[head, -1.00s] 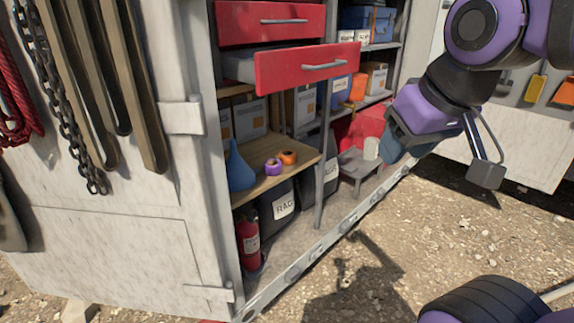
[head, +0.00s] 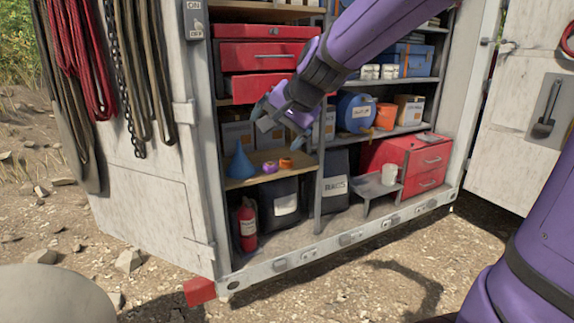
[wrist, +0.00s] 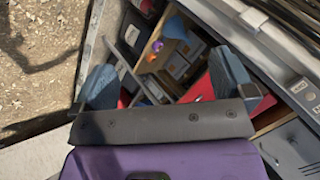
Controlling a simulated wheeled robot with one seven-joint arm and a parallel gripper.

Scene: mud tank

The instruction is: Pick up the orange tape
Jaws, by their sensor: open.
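The orange tape (head: 286,162) is a small ring lying on the wooden shelf, just right of a purple tape (head: 270,168). In the wrist view the orange tape (wrist: 150,57) shows small and far off, between the finger directions, beside the purple tape (wrist: 157,46). My gripper (head: 268,118) is in front of the cabinet, above and apart from the tapes in the head view. Its two blue-grey fingers are spread wide in the wrist view (wrist: 168,80), with nothing held.
A blue funnel (head: 240,165) stands left of the tapes on the wooden shelf (head: 262,180). A red drawer (head: 245,89) is above the shelf. A grey post (head: 321,180) is right of it. A fire extinguisher (head: 247,226) is below. Open ground lies in front.

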